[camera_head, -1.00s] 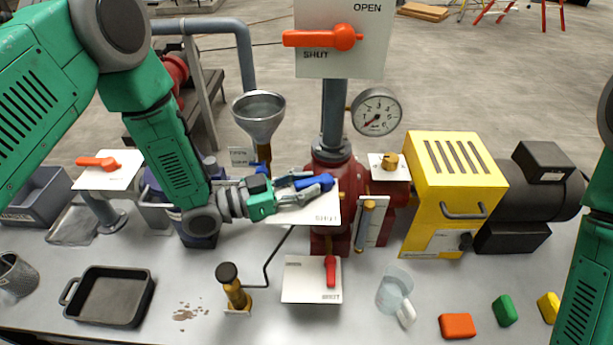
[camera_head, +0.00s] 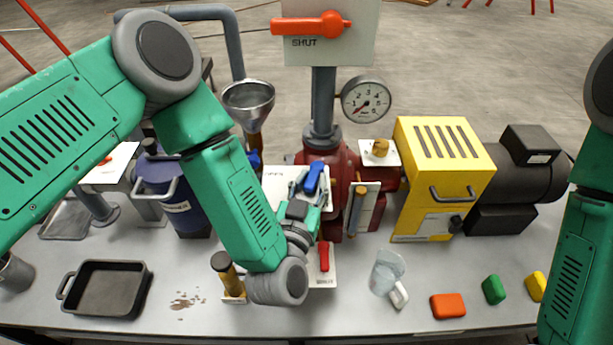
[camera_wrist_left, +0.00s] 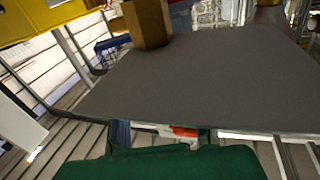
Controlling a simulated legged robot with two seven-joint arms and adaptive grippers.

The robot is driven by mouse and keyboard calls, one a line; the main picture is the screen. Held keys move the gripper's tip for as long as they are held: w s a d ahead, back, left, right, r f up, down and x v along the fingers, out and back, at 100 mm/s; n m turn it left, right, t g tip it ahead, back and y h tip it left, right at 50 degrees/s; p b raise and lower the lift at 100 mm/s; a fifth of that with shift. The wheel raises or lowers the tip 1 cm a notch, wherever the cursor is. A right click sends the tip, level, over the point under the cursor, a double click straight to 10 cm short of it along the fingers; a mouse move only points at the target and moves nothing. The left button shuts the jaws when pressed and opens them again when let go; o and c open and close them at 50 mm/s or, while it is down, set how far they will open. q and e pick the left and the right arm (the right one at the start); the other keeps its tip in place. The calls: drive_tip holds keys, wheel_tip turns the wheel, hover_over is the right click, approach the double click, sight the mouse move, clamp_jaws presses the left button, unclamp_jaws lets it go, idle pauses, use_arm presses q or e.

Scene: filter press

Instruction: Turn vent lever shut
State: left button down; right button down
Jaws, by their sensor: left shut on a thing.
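My left gripper (camera_head: 309,187) is shut on the blue lever (camera_head: 315,176) in front of the red pump body. The lever's handle points up and slightly right in the head view. Its white plate (camera_head: 285,190) shows "OPEN" at the upper left; my gripper and arm hide the lower part. No label reading "vent" is legible. In the left wrist view, a dark flat surface (camera_wrist_left: 190,85) and a brass post (camera_wrist_left: 147,22) show, but the grip does not. My right arm is at the right edge; its gripper is out of view.
A red lever (camera_head: 323,256) is close below my left wrist. A brass plunger (camera_head: 227,273) stands beside my forearm. A gauge (camera_head: 365,99), funnel (camera_head: 248,98) and yellow housing (camera_head: 440,165) stand nearby.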

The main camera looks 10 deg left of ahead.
use_arm(q)
drive_tip(key=y, duration=0.1)
drive_tip(key=n+y+p, duration=0.1)
drive_tip(key=d+n+y, duration=0.1)
drive_tip(key=shift+r+p, duration=0.25)
drive_tip(key=shift+p, duration=0.15)
drive_tip(key=shift+w+d+f+n+y+p, duration=0.1)
drive_tip(key=shift+d+n+y+p, duration=0.1)
drive_tip(key=shift+n+y+p, duration=0.65)
drive_tip(key=c, duration=1.4)
unclamp_jaws()
drive_tip(key=shift+m, duration=0.25)
drive_tip(key=shift+w+f, duration=0.1)
